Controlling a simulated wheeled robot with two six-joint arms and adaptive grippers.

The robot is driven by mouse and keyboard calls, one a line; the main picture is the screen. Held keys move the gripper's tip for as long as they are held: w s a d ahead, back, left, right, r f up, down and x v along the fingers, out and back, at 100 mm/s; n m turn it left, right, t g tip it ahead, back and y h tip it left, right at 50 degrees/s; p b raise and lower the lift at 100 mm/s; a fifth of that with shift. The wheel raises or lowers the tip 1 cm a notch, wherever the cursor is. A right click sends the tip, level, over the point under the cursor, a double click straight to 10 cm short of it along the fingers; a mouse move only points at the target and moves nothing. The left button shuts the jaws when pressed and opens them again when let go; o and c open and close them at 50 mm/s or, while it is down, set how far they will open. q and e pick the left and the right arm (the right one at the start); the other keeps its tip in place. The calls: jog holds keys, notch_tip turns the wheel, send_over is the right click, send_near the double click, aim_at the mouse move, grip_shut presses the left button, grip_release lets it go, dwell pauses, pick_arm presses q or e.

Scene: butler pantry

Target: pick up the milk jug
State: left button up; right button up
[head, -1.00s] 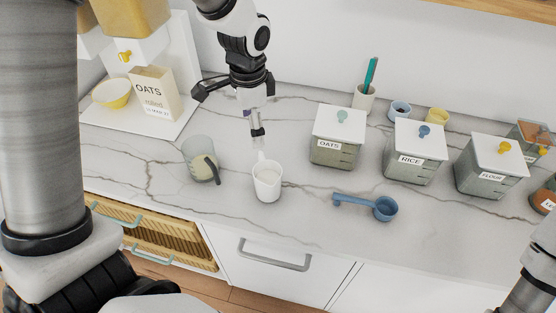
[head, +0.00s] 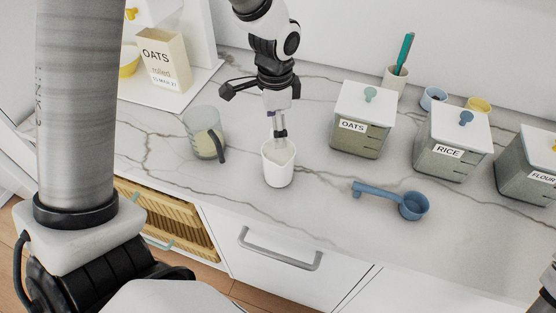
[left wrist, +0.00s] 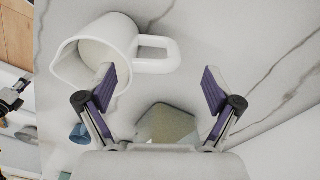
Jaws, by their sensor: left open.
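The milk jug (head: 278,172) is white with pale contents and stands upright on the marble counter in the head view. My left gripper (head: 279,133) is just behind its rim, fingers pointing down. In the left wrist view the jug (left wrist: 108,45) lies at upper left, with its loop handle (left wrist: 160,66) pointing right. There my left gripper (left wrist: 160,82) is open, with purple pads apart and the handle between or just beyond the fingertips. I cannot tell its exact depth. No grip on the jug shows.
A clear measuring jug (head: 203,128) with a dark handle stands left of the milk jug. A blue scoop (head: 410,206) lies to the right. Oats (head: 350,139) and rice (head: 440,158) canisters stand behind it. The counter's front edge (head: 250,216) is close to the milk jug.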

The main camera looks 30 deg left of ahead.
aim_at(277, 157)
pick_arm(q)
jog(key=f, duration=0.5)
jog(key=shift+s+f+p, duration=0.15)
jog(key=shift+s+p, duration=0.15)
jog(key=shift+s, duration=0.1)
jog(key=shift+w+f, duration=0.1)
jog(key=shift+f, duration=0.3)
jog(key=shift+r, duration=0.1)
jog(key=c, duration=1.7)
